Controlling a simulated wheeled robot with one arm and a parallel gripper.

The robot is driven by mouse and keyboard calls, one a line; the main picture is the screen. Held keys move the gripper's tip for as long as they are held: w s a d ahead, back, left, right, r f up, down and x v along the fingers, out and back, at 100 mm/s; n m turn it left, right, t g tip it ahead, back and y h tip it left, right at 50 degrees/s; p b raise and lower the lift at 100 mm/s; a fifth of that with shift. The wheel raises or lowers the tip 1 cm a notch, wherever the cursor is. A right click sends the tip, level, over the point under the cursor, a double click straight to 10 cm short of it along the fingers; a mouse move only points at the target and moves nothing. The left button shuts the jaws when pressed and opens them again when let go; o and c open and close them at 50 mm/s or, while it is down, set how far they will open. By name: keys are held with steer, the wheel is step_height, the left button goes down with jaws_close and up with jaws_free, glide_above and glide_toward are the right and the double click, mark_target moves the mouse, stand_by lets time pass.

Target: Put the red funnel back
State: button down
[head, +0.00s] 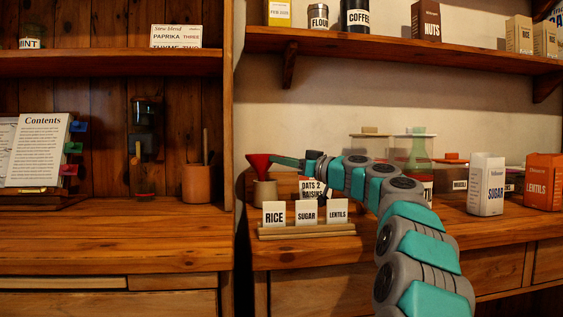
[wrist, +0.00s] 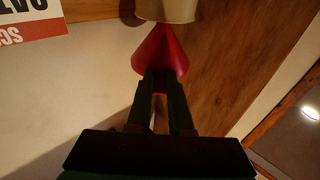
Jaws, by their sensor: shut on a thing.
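The red funnel (head: 258,165) is upright in the head view, wide end up and narrow end down, right over a beige cup (head: 265,193). My gripper (head: 275,161) reaches it from the right and is shut on the funnel near its wide end. In the wrist view the red cone (wrist: 160,52) lies just beyond the fingertips (wrist: 160,76), its narrow end meeting the beige cup (wrist: 167,10). The funnel's spout is hidden, and I cannot tell how deep it sits in the cup.
Cards for rice (head: 274,214), sugar (head: 306,212) and lentils (head: 337,212) stand in a wooden holder (head: 306,231) in front of the cup. A dates and raisins card (head: 312,187) is behind them. A sugar carton (head: 486,185) and lentils box (head: 545,182) stand right.

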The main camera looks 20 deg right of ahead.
steer(key=shift+f+b, duration=0.65)
steer(key=shift+b, duration=0.25)
steer(key=c, duration=0.8)
jaws_free()
steer(key=shift+r+p, duration=0.95)
steer(key=shift+p, duration=0.3)
steer(key=b+v, duration=0.1)
steer(key=v, duration=0.5)
steer(key=b+v, duration=0.1)
steer(key=v, duration=0.5)
steer(key=shift+f, duration=0.2)
steer(key=shift+r, duration=0.1)
